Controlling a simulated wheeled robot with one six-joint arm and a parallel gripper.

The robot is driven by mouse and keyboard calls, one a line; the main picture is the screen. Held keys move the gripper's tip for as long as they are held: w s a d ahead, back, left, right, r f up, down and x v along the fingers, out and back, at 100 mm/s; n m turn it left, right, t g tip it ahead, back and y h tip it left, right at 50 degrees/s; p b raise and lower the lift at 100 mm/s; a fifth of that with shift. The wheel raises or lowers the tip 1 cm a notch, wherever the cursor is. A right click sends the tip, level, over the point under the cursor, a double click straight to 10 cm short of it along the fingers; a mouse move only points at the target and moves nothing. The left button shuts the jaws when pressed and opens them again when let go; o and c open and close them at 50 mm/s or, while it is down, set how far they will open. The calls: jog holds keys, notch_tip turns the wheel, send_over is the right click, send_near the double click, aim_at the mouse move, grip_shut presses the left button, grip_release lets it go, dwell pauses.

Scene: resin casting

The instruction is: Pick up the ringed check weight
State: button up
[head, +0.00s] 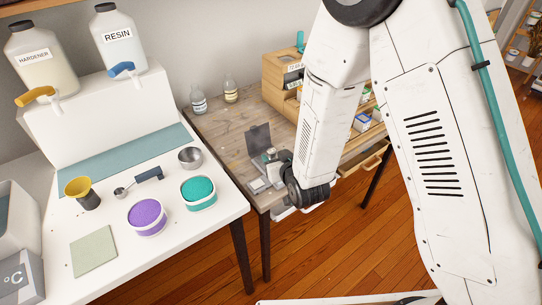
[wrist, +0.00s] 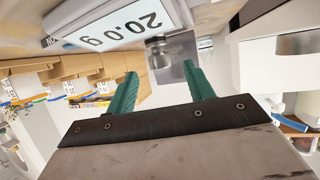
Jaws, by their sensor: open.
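The check weight (wrist: 157,48) is a small grey metal piece in the wrist view, by the scale's display and beyond my fingertips. Its ring is too small to make out. The scale (wrist: 130,22) shows 20.0 g, upside down in that view; the weight appears to rest on its plate. In the head view the scale (head: 258,187) sits at the wooden table's front edge, partly behind my wrist. My gripper (wrist: 158,72) is open and empty, its two green fingers spread to either side of the weight's line, apart from it. In the head view its fingers are mostly hidden.
A dark upright panel (head: 258,138) stands behind the scale. Two small bottles (head: 198,98) and a wooden rack (head: 282,80) stand farther back. On the white bench at left are a purple tub (head: 147,217), a teal tub (head: 198,193) and a metal cup (head: 190,157).

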aim_at(273, 153)
jog(key=x, duration=0.5)
jog(key=c, duration=1.1)
